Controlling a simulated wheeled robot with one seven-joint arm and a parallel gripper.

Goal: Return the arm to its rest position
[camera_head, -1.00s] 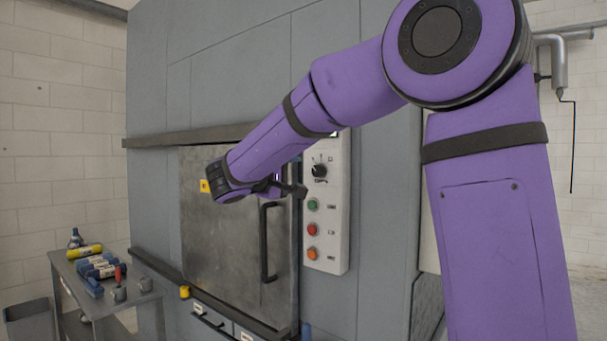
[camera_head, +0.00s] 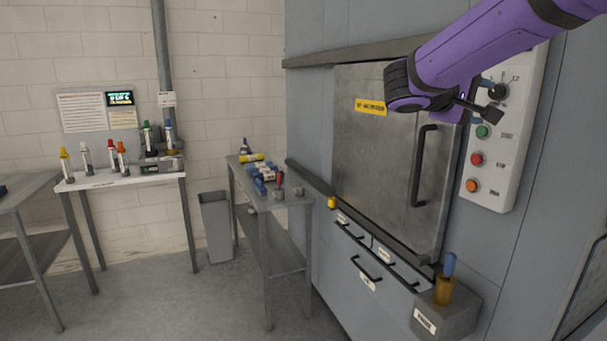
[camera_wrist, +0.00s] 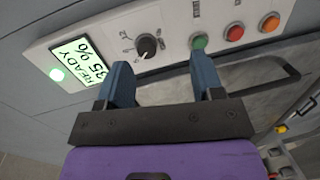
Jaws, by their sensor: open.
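My purple arm reaches in from the upper right of the head view. My gripper (camera_wrist: 165,85) is in the wrist view, its two blue-grey fingers apart with nothing between them. Beyond the fingers is the control panel (camera_wrist: 180,35), with a black knob (camera_wrist: 147,46), a green button (camera_wrist: 199,41), a red button (camera_wrist: 234,32) and an orange button (camera_wrist: 269,22). The panel display (camera_wrist: 80,62) reads READY and 35 %.
A grey box (camera_head: 446,312) with a blue-topped item juts out low.

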